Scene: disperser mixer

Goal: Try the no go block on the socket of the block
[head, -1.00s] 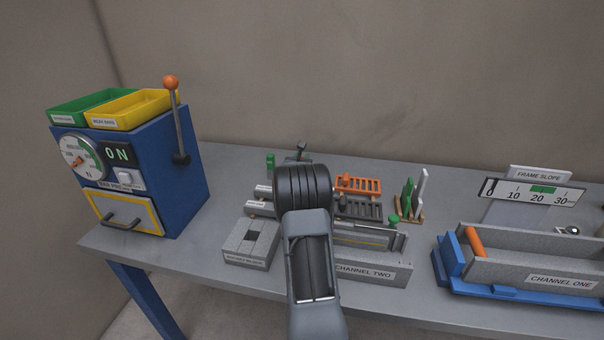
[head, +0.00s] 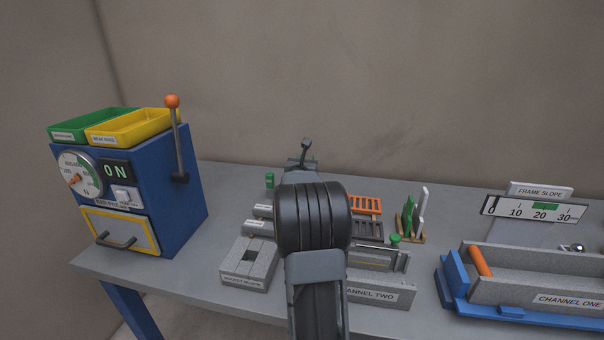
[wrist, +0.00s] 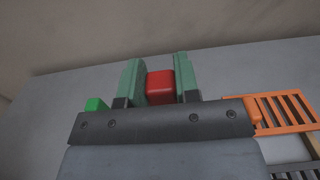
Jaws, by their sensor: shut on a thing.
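In the wrist view my gripper (wrist: 157,72) has its two pale green fingers closed on a red block (wrist: 160,87), which I take to be the no go block. The red block is above the grey table. In the head view my arm hides the red block. The grey socket block (head: 262,270) lies on the table, left of my arm, with a dark square opening in its top. The gripper is apart from it, toward the back of the table.
A small green block (head: 270,181) stands behind the socket block. An orange rack (head: 366,204) and the Channel Two piece (head: 378,293) are right of my arm. A blue machine (head: 180,200) stands at left, Channel One (head: 565,280) at right.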

